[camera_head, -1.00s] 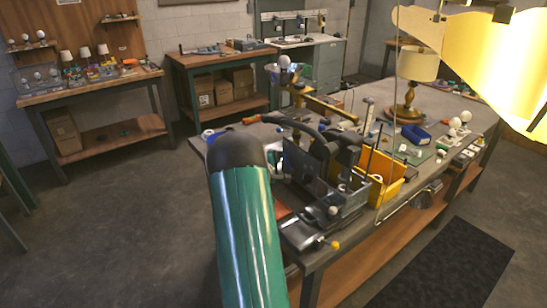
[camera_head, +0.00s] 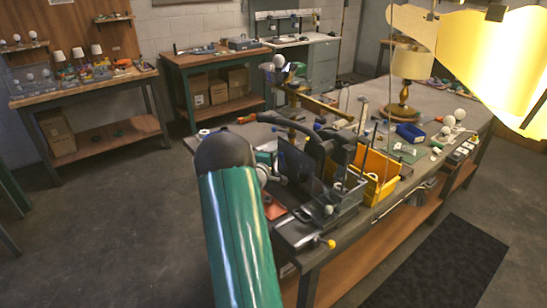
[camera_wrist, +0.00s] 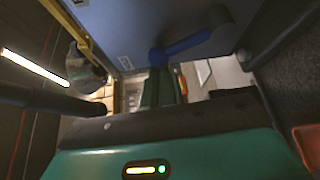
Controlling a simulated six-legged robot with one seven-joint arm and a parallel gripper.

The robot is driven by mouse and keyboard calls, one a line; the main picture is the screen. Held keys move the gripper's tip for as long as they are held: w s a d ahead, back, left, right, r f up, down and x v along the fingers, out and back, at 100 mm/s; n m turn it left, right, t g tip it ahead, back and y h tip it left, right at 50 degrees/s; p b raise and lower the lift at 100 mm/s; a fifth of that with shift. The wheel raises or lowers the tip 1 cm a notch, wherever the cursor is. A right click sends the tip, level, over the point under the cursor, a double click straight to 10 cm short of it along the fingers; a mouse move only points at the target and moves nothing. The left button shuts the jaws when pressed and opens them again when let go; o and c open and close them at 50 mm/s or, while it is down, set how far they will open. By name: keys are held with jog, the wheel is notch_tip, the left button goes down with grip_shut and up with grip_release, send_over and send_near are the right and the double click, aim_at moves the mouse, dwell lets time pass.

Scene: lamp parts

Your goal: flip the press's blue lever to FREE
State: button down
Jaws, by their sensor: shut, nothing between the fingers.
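In the wrist view the blue lever (camera_wrist: 190,44) lies across a blue-grey face of the press (camera_wrist: 112,25), sloping from upper right down to its lower-left end. A small pale marking (camera_wrist: 125,62) is on that face beside this end; I cannot read it. My gripper (camera_wrist: 163,76) is shut and empty, its dark green fingers close to the lever's lower-left end. I cannot tell whether they touch it. In the head view my green arm hides most of the gripper, and I cannot make out the lever there.
Dark upright panels (camera_head: 296,160) stand by my arm on the crowded workbench. A yellow bin (camera_head: 376,172), a blue bin (camera_head: 413,133) and a brass lamp (camera_head: 404,100) are to the right.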

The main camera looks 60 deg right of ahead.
jog(key=shift+s+r, duration=0.1)
jog(key=m+h, duration=0.1)
jog(key=s+a+m, duration=0.1)
jog(key=m, duration=0.1)
jog(key=shift+s+r+h, duration=0.3)
jog(key=shift+r+h, duration=0.05)
jog(key=shift+h, duration=0.05)
jog(key=shift+s+a+m+h, duration=0.25)
jog(key=shift+s+m+h, duration=0.25)
jog(key=shift+m, duration=0.5)
jog(key=s+m+g, duration=0.1)
jog(key=m, duration=0.1)
jog(key=s+a+m+g+h, duration=0.1)
jog(key=m, duration=0.1)
jog(key=shift+h, duration=0.3)
jog(key=shift+s+a, duration=0.15)
jog(key=shift+s, duration=0.25)
